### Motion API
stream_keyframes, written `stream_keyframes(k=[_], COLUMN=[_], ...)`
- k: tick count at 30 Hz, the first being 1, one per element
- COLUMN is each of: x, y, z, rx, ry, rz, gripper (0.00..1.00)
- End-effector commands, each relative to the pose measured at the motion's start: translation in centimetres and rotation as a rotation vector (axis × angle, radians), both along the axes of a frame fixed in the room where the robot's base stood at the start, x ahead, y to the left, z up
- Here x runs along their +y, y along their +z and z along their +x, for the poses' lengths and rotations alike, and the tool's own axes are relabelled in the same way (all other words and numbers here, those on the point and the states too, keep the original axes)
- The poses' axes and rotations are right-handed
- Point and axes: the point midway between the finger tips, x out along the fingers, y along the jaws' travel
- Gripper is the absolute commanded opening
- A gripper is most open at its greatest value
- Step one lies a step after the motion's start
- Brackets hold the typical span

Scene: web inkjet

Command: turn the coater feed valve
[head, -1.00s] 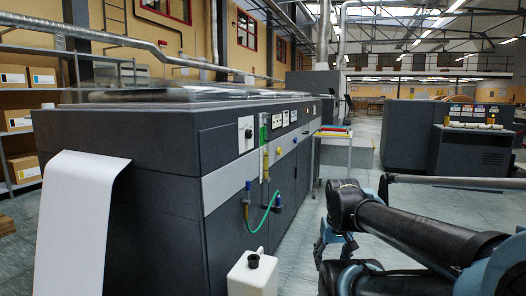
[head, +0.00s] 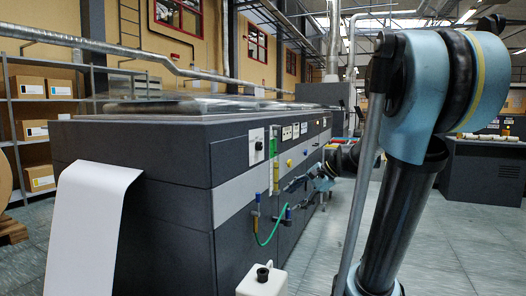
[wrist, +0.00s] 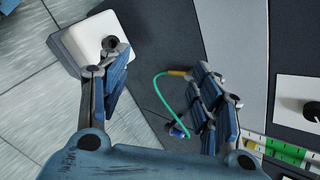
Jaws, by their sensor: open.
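Two small blue fittings sit on the dark machine side, joined by a looping green hose (head: 270,236). The left one (head: 257,198) is upright beside the sight tube; the right one (head: 288,214) is lower, near my gripper. I cannot tell for certain which is the coater feed valve. My gripper (head: 308,182) is open and empty beside the machine side. In the wrist view my gripper (wrist: 160,90) has its fingers wide apart, with the green hose (wrist: 161,100) and a blue fitting (wrist: 178,131) showing between them. The right finger hides part of the fittings.
A white canister (head: 262,281) with a black cap stands on the floor before the machine; it shows by the left finger (wrist: 80,47). A green sight tube (head: 274,152) and a dark knob (head: 258,145) are above. White paper (head: 88,225) hangs at left. Open floor lies right.

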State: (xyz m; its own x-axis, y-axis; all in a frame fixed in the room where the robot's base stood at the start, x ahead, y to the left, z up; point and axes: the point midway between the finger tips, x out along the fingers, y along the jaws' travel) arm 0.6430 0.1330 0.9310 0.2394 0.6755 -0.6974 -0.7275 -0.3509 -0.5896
Motion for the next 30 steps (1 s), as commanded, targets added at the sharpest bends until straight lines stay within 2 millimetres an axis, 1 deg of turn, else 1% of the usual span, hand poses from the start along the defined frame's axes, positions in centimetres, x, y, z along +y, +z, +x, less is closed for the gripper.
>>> stream_keyframes(k=[1,6,11,14,18,21,24,27,30], x=[0.3,1.2,1.4,1.3,0.7,0.1,-0.7,-1.2,-1.5], y=[1.0,4.0,6.7,8.1,10.1,11.2,12.1,12.6,12.9], z=[1.7,6.7,11.6,14.6,18.7,21.3,23.5,24.8,25.6], rx=[0.026,0.126,0.231,0.302,0.406,0.481,0.543,0.59,0.616], ry=[-0.034,-0.144,-0.231,-0.276,-0.327,-0.353,-0.367,-0.375,-0.379], rz=[0.053,0.243,0.422,0.534,0.691,0.794,0.877,0.935,0.968], gripper=[0.59,0.59,0.59,0.59,0.59,0.59,0.59,0.59,0.59])
